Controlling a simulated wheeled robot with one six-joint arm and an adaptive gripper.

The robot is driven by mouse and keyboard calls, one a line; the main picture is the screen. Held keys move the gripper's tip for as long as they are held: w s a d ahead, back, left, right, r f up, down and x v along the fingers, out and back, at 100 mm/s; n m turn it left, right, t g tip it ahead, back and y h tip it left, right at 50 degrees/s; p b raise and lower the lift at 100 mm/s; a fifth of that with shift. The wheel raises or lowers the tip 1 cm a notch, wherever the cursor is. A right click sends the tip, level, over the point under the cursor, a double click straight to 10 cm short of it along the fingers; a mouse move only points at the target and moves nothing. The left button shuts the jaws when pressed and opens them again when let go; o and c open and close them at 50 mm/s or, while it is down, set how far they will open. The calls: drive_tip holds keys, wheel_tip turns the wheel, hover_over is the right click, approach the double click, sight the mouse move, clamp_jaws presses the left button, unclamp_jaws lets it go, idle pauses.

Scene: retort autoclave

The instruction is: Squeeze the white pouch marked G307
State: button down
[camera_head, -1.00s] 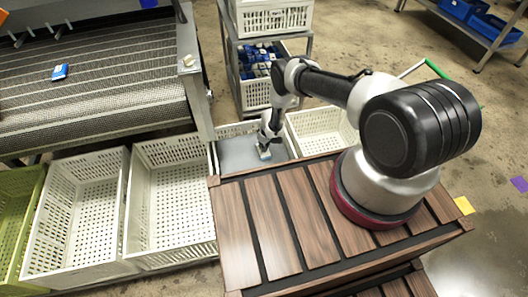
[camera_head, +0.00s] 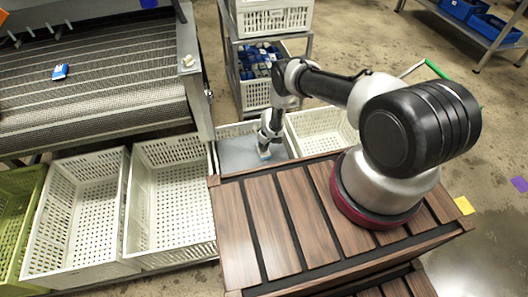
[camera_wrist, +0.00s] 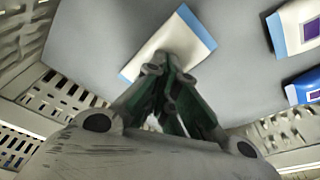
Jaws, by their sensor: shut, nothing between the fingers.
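A white pouch with light-blue ends (camera_wrist: 190,32) lies flat on a grey surface in the wrist view; it also shows small under my gripper in the head view (camera_head: 264,155). No marking on it can be read, and the fingers hide part of its middle. My gripper (camera_wrist: 167,62) is shut, with its fingertips together over the pouch and nothing between them. It also shows in the head view (camera_head: 265,147), pointing down. I cannot tell whether the tips touch the pouch.
Two other white and blue pouches (camera_wrist: 298,26) (camera_wrist: 304,88) lie at the right of the wrist view. White crate walls (camera_wrist: 60,92) stand close to the gripper. A blue pouch (camera_head: 60,71) lies on the mesh conveyor (camera_head: 95,80). An empty white crate (camera_head: 322,130) stands right of the gripper.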

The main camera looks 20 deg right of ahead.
drive_tip(key=shift+s+f, duration=0.1)
drive_tip(key=shift+s, duration=0.1)
drive_tip(key=shift+w+r, duration=0.1)
drive_tip(key=shift+r, duration=0.6)
drive_tip(key=w+v, duration=0.1)
drive_tip(key=v, duration=0.5)
drive_tip(key=shift+a+r, duration=0.3)
drive_tip(key=shift+r, duration=0.1)
